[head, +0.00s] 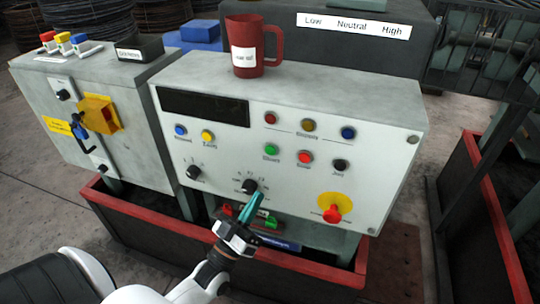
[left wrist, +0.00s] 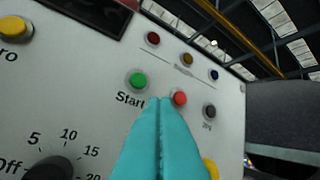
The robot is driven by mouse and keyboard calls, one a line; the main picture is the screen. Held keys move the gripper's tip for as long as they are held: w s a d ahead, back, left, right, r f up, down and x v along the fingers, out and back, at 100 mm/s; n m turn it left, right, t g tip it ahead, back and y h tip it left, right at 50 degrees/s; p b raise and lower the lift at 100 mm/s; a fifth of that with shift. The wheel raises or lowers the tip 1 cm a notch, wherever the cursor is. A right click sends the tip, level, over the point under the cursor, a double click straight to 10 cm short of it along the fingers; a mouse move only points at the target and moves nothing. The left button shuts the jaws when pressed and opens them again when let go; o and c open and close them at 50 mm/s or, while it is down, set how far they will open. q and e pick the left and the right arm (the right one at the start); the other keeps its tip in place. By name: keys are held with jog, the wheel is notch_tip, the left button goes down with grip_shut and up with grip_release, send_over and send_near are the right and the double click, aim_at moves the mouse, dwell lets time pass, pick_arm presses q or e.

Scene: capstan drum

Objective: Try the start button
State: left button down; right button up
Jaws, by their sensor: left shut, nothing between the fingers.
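The green start button (head: 271,149) is on the front of a pale grey control panel (head: 310,175). In the left wrist view the start button (left wrist: 138,80) sits above the label "Start". My left gripper (head: 260,186) has teal fingers, shut and empty, in front of the panel's lower middle. In the left wrist view the fingertips (left wrist: 160,102) show below and right of the green button, near the red button (left wrist: 179,97). I cannot tell whether the tips touch the panel. My right gripper is in neither view.
A red emergency knob (head: 333,213) on a yellow disc is at the lower right of the panel. A dial (head: 249,186) lies behind the fingertips. A red mug (head: 246,48) stands on top of the panel. A second cabinet (head: 100,110) stands at left.

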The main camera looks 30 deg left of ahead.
aim_at(270, 150)
pick_arm(q)
jog(key=r, duration=0.1)
jog(key=s+r+t, duration=0.1)
jog(key=r, duration=0.1)
jog(key=s+r+t, duration=0.1)
jog(key=r, duration=0.1)
jog(key=shift+r, duration=0.2)
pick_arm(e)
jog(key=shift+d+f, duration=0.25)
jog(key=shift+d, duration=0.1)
pick_arm(q)
jog(key=shift+w, duration=0.1)
